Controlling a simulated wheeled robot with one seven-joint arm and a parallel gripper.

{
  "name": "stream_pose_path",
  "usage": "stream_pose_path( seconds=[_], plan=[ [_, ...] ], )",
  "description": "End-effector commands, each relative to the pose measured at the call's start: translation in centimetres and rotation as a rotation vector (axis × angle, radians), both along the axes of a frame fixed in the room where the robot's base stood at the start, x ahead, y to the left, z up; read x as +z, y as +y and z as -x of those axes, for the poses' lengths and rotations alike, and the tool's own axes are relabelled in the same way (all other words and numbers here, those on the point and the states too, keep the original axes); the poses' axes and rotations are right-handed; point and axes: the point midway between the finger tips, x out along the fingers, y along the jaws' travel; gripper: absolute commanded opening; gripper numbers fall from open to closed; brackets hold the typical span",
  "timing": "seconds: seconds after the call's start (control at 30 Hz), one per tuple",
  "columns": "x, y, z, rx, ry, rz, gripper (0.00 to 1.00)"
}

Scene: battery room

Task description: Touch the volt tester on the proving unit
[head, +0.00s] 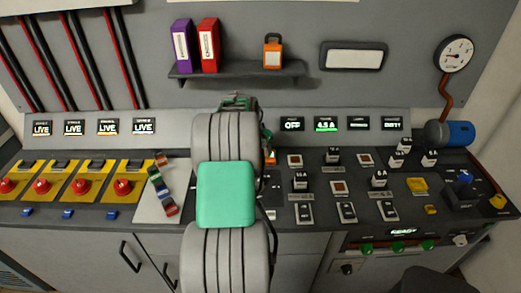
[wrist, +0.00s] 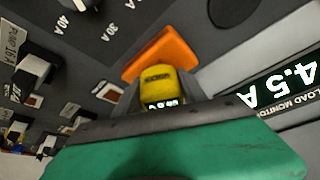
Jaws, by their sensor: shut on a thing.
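My gripper (wrist: 160,112) is shut on a yellow device (wrist: 158,84) with a small lit display, which looks like the volt tester. An orange piece (wrist: 162,52) shows just beyond it in the wrist view; I cannot tell whether they are joined or touching. In the head view my arm hides most of the gripper, and a bit of orange (head: 271,158) shows at its right edge. I cannot pick out the proving unit for sure. A yellow block (head: 417,185) lies on the right part of the console, well to the right of my arm.
Several switches and breakers stand up from the console right of my arm. Yellow plates with red buttons (head: 122,187) are on the left, beside coloured fuses (head: 160,184). A shelf (head: 240,75) holds two binders and an orange padlock.

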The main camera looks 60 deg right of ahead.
Motion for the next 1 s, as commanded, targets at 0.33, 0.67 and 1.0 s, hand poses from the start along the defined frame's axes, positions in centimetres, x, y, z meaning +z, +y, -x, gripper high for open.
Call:
stream_pose_path(
  seconds=[0.33,0.67,1.0],
  plan=[
    [-0.2,0.1,0.0,0.001,0.001,-0.003,0.10],
    [1.2,0.1,0.0,0.000,0.001,-0.002,0.10],
    [4.5,0.0,0.0,0.001,0.000,-0.001,0.10]
  ],
)
